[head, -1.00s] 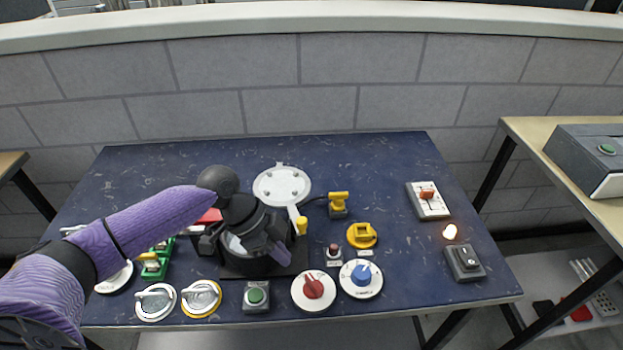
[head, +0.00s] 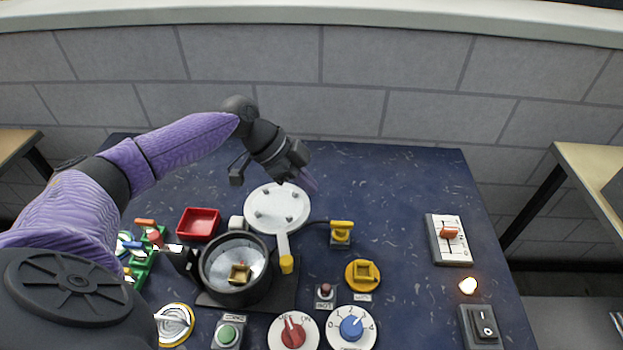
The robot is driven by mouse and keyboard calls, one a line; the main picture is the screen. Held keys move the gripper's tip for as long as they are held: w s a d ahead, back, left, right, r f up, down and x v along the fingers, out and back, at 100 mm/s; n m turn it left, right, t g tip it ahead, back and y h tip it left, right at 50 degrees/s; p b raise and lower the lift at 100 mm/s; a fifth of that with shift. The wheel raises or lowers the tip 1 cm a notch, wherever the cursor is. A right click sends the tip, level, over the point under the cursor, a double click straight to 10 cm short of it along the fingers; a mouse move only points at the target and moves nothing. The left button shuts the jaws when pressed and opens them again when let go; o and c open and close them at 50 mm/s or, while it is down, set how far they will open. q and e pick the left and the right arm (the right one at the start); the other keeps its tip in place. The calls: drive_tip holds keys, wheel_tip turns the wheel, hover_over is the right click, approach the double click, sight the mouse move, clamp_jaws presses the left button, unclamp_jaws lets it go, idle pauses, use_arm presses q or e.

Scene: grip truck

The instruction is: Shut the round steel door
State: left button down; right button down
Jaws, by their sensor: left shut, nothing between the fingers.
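The round steel door (head: 277,208) is a light grey disc with several small studs on its face. It stands open behind a black round chamber (head: 237,268), and a yellow-tipped handle (head: 286,262) reaches from it toward the front. The chamber's mouth is uncovered, and a small yellow block (head: 240,273) shows inside. My left gripper (head: 309,180) is shut and empty, above and just behind the door's far edge. Whether it touches the door I cannot tell. My right gripper is out of view.
A red tray (head: 198,224) lies left of the chamber. A yellow plug (head: 341,234) on a cable, a yellow socket (head: 363,275), dials (head: 351,327) and buttons (head: 228,333) stand to the right and front. A switch box (head: 449,240) is farther right. The back right table is clear.

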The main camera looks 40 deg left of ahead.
sight(273, 215)
use_arm(q)
drive_tip(key=b+x, duration=0.2)
drive_tip(key=x, duration=0.6)
drive_tip(key=a, duration=0.1)
drive_tip(key=s+a, duration=0.2)
drive_tip(key=shift+a+r, duration=0.2)
drive_tip(key=shift+a, duration=0.2)
drive_tip(key=shift+p, duration=0.3)
